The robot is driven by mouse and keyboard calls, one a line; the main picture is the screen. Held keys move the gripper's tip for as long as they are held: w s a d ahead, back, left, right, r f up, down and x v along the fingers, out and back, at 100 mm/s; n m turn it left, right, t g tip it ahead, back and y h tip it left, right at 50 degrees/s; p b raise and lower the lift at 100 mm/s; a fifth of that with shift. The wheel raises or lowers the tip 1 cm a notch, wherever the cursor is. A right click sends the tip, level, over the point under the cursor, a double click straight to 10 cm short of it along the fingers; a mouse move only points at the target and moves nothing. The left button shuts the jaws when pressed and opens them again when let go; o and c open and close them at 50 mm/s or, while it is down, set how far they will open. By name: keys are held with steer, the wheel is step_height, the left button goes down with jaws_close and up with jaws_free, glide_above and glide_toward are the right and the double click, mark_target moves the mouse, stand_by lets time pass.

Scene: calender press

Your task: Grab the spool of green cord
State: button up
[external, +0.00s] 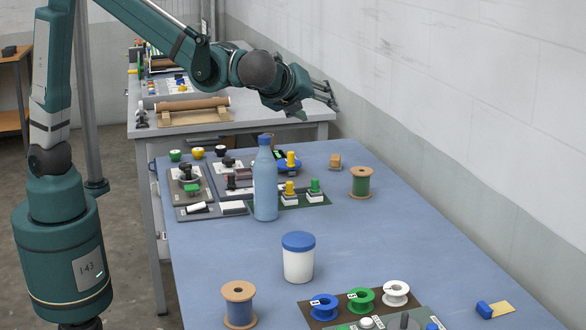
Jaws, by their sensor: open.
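The spool of green cord (361,183) stands upright on the blue table, right of the middle toward the back. It has wooden flanges and green cord wound between them. My gripper (328,100) is in the air, above and a little left of the spool in the picture. Its fingers are apart and nothing is between them. A similar wooden spool with blue cord (239,305) stands near the front left of the table.
A tall blue bottle (265,182) and a white cup with a blue lid (298,258) stand on the table (430,240). Button panels are at left. Small blue, green and white reels (361,300) are in front.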

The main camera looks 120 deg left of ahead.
mark_target(361, 177)
steer(key=w+a+f+m+g+y, duration=0.3)
steer(key=w+a+f+g+y, duration=0.25)
steer(key=w+a, duration=0.4)
steer(key=shift+h, duration=0.25)
steer(key=f, duration=1.2)
steer(key=s+f, duration=0.1)
steer(key=f, duration=0.4)
steer(key=shift+a+f, duration=0.25)
steer(key=shift+f, duration=0.15)
steer(key=shift+x, duration=1.3)
steer(key=shift+b+x, duration=0.75)
steer(key=shift+x, duration=1.85)
steer(key=shift+w, duration=0.1)
